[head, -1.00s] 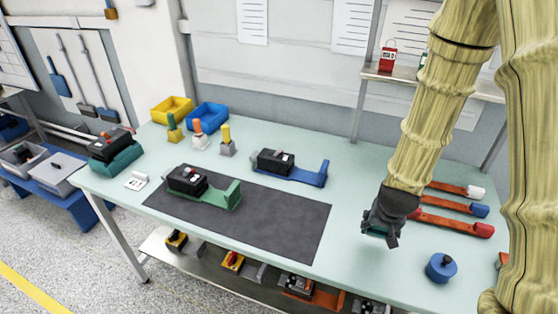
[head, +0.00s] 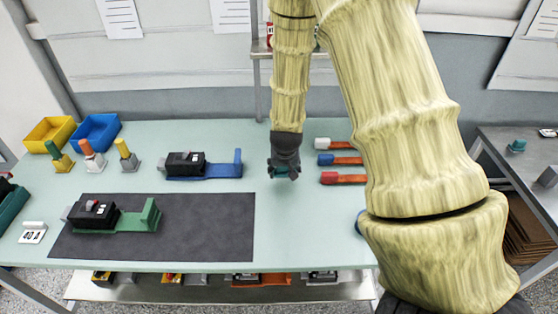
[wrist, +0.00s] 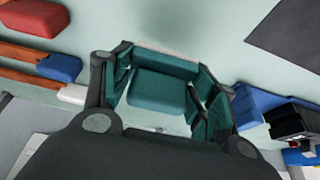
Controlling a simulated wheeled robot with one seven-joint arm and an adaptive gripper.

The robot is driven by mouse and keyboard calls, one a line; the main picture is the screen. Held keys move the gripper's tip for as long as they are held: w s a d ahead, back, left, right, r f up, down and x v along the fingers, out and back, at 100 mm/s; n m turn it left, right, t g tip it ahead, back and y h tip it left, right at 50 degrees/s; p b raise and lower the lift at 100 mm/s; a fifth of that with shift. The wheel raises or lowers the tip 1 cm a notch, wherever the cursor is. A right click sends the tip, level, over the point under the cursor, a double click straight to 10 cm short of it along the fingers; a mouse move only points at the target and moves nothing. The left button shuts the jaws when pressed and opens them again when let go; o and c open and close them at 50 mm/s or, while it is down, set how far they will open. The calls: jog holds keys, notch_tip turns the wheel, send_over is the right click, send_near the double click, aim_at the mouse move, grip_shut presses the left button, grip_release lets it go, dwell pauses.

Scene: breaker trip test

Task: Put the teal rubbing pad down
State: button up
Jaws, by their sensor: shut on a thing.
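My gripper (head: 285,170) points down over the pale green bench, between the blue fixture and the row of orange-handled tools. In the wrist view my gripper (wrist: 160,88) is shut on the teal rubbing pad (wrist: 158,94), a rounded block between its fingers. The fingers' inner faces also look teal. In the head view only a little teal shows at the fingertips. The pad is close to the bench top (head: 310,225); I cannot tell whether it touches it.
Orange tools with white, blue and red ends (head: 342,178) lie just right of my gripper. A blue fixture with a black breaker (head: 205,168) is to the left. A dark mat (head: 205,230) bears a green fixture (head: 140,218). Bare bench lies in front of my gripper.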

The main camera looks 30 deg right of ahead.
jog(key=w, duration=0.1)
jog(key=w+d+p, duration=0.1)
jog(key=w+d, duration=0.1)
jog(key=shift+w+r+p, duration=0.2)
jog(key=shift+w+p, duration=0.15)
jog(key=shift+w, duration=0.05)
jog(key=shift+w+d+r, duration=0.15)
jog(key=shift+d, duration=0.1)
jog(key=shift+w+f, duration=0.6)
jog(key=shift+f+p, duration=0.25)
jog(key=shift+p, duration=0.2)
jog(key=shift+s+f+p, duration=0.3)
jog(key=shift+f+p, duration=0.2)
jog(key=shift+f, duration=0.05)
jog(key=shift+x, duration=0.75)
jog(key=shift+s+a, duration=0.1)
jog(key=shift+a, duration=0.05)
jog(key=shift+f, duration=0.15)
